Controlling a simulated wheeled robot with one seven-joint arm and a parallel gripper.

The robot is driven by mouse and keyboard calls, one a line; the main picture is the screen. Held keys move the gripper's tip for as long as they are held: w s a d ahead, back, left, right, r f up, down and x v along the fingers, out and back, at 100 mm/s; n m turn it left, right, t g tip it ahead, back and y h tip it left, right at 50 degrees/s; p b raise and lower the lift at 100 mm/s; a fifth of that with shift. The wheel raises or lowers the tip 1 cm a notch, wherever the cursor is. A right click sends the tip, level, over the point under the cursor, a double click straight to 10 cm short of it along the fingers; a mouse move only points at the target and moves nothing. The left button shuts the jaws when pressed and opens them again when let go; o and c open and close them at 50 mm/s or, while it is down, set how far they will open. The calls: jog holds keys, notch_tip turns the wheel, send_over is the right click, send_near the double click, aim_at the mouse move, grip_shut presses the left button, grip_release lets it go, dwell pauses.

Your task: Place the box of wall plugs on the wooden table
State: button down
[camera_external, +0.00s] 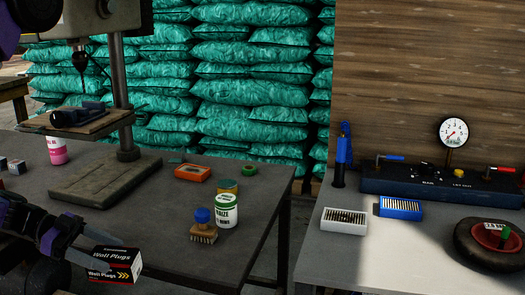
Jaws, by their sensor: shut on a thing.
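The box of wall plugs (115,264) is a small black, white and orange-red carton with "Wall Plugs" on its front, at the lower left. My gripper (85,252) is shut on it, with the dark fingers reaching in from the left edge. The box shows in front of the grey workbench's front part; I cannot tell its height over the bench. A wooden table (12,88) shows only partly at the far left edge, behind the bench.
The grey workbench (165,215) holds a drill press (126,85), a wooden brush (203,227), a white tub (226,211), an orange box (192,172) and a pink-labelled bottle (57,150). A second bench (335,262) stands right, past a gap. Green sacks (250,90) are stacked behind.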

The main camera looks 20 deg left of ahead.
jog(key=w+d+r+m+g+p, duration=0.2)
jog(key=w+d+r+m+g, duration=0.1)
jog(key=w+d+r, duration=0.4)
jog(key=w+d+r+m+g+p, duration=0.25)
jog(key=w+d+r, duration=0.4)
jog(key=w, duration=0.35)
jog(key=w+d+r+m+g+y, duration=0.1)
jog(key=w+d+r+m+g, duration=0.1)
jog(key=d+r, duration=0.4)
jog(key=w+d+r+m+g, duration=0.1)
jog(key=d+r+m+g, duration=0.2)
jog(key=d, duration=0.6)
jog(key=d+r+n+t+b, duration=0.25)
jog(key=d+b, duration=0.55)
jog(key=d, duration=2.1)
jog(key=shift+n+h, duration=0.3)
jog(key=shift+n, duration=0.1)
jog(key=f, duration=2)
jog(key=shift+s+d+p, duration=0.15)
jog(key=shift+s+p, duration=0.05)
jog(key=shift+p, duration=0.15)
jog(key=shift+f, duration=0.1)
